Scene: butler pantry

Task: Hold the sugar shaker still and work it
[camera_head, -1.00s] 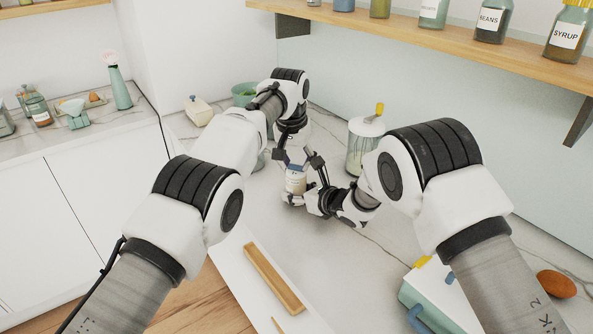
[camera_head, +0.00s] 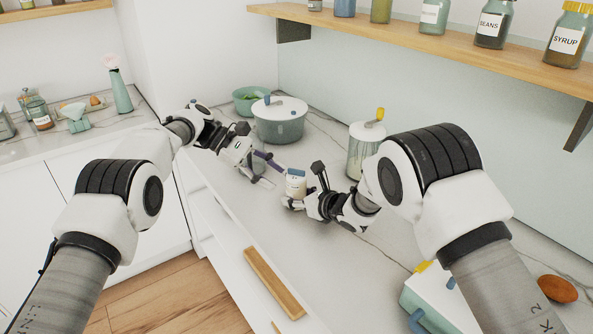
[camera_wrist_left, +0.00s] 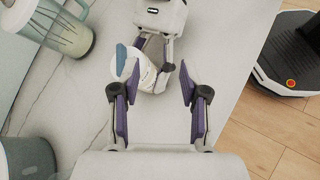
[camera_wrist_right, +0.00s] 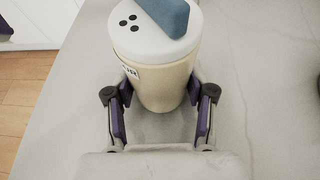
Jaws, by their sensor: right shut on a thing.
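The sugar shaker (camera_head: 296,184) is a cream cylinder with a white lid, near the middle of the counter in the head view. In the right wrist view the shaker (camera_wrist_right: 162,82) looks upright, with dark holes and a blue tab (camera_wrist_right: 168,16) on its lid. My right gripper (camera_wrist_right: 160,108) is shut around its body, one finger on each side. My left gripper (camera_head: 276,176) is open and empty, just left of the shaker. In the left wrist view the shaker (camera_wrist_left: 150,76) lies ahead of the open fingers (camera_wrist_left: 158,80), apart from them.
A grey-green lidded pot (camera_head: 279,124) and a green bowl (camera_head: 247,98) stand behind. A blender-like jar (camera_head: 363,157) stands right of the shaker. A teal box (camera_head: 437,293) is at front right.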

